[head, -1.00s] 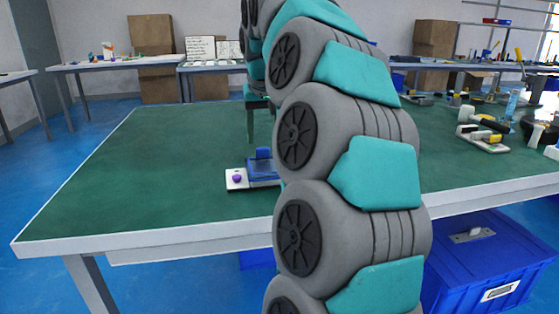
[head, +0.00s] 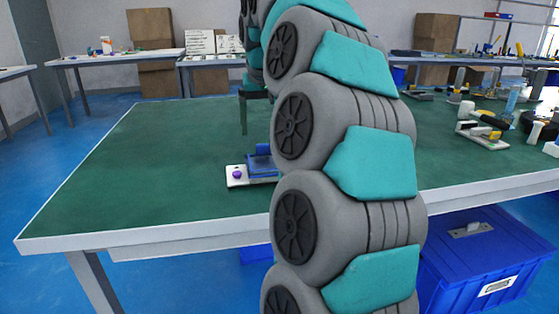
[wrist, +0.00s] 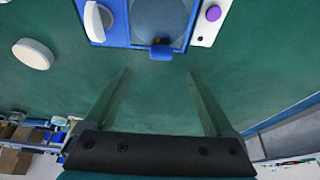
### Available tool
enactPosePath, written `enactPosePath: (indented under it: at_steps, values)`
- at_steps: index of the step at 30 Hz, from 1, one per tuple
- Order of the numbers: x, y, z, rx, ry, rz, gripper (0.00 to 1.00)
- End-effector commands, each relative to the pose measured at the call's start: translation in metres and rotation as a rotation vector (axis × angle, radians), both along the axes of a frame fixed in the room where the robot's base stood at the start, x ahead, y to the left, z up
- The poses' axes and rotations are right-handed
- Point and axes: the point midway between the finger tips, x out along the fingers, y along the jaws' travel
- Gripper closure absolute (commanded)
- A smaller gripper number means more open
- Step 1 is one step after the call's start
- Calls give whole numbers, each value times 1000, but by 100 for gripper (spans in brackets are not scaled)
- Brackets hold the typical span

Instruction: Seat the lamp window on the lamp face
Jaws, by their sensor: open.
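A blue machine (head: 262,163) with a white end panel (head: 236,178) and a purple knob stands on the green table, partly hidden behind my arm. In the wrist view, the blue machine (wrist: 118,40) lies at the top edge, with a grey rounded face (wrist: 158,15) set in it. A white round-ended part (wrist: 95,22) lies at its left side. A white disc (wrist: 33,53) lies apart on the table at the left. I cannot tell which piece is the lamp window. My gripper (wrist: 158,73) is open and empty, its fingers pointing toward the machine; it also shows in the head view (head: 243,116).
The green table (head: 120,175) is clear on its left side. Tools and small devices (head: 482,134) stand at the right. A blue crate (head: 478,265) is under the table's right front. My arm blocks the middle of the head view.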

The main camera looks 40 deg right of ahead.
Motion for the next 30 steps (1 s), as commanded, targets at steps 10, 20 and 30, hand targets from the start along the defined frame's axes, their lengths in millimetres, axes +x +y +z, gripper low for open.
enactPosePath:
  at_steps: [10, 20, 30]
  values:
    - [-5, 3, 20, -3, -6, -2, 11]
    - [-19, 12, 58, -2, -5, -2, 11]
    - [-25, 16, 72, -1, -2, 0, 11]
